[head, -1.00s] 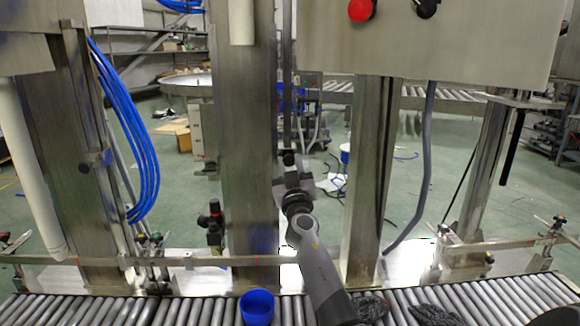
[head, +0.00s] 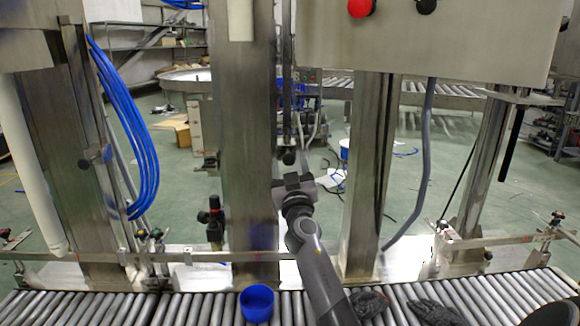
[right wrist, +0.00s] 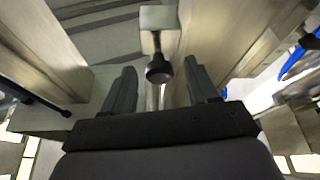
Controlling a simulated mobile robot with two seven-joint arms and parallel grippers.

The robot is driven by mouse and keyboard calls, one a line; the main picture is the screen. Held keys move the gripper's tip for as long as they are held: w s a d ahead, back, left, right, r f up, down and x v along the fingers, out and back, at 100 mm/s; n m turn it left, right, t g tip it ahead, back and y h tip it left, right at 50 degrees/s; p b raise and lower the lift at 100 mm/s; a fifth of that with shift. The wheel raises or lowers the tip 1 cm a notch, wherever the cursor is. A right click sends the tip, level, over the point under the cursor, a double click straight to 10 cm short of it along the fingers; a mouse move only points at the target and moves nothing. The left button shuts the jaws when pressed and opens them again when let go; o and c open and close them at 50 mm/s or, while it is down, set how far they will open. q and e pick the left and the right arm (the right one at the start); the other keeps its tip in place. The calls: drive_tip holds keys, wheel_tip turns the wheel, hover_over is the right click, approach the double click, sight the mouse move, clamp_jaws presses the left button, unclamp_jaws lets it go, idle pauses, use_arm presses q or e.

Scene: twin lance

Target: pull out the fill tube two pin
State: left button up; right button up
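The pin's round black knob (right wrist: 159,70) shows in the right wrist view, in front of a pale metal block. It lies between the two fingers of my right gripper (right wrist: 160,78), which are spread with a gap on each side of the knob. In the head view the dark knob (head: 288,157) sits on a thin upright tube, just above my right gripper (head: 290,178). The fingertips are hard to make out there. The pin's shaft is hidden behind the knob. My left gripper is not in view.
Steel columns stand left (head: 247,150) and right (head: 368,170) of my right arm. A roller conveyor (head: 180,308) runs along the front, with a blue cup (head: 257,303) and dark gloves (head: 368,303) on it. A guide rail crosses behind. A steel cabinet (head: 430,45) hangs above right.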

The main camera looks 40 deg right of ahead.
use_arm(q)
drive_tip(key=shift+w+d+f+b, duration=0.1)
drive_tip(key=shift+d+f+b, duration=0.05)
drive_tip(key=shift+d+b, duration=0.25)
use_arm(e)
drive_tip(key=v, duration=0.7)
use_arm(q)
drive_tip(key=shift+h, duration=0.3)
use_arm(e)
drive_tip(key=shift+a, duration=0.1)
